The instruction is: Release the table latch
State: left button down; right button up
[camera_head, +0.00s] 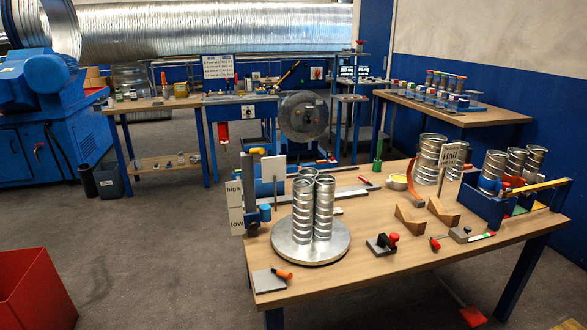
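A wooden worktable (340,268) with blue legs stands at the front right. A small black device with a red knob (383,243) sits near its front edge; I cannot tell whether this is the latch. To its right are a red-tipped handle (435,243) and a grey block (462,235) with a pale and green strip. A round metal turntable (285,248) carries three upright spiral ducts (324,208). Neither of my grippers shows.
A blue bin (490,208) with metal ducts stands at the table's right end. Wooden wedges (443,211) and a grey pad with an orange-handled tool (275,278) lie on the table. A red box (35,287) stands on the floor at left. The floor between is clear.

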aim_at(287, 275)
jog(key=k, duration=0.7)
jog(key=z, duration=0.55)
jog(key=i, duration=1.7)
jog(key=u, duration=0.05)
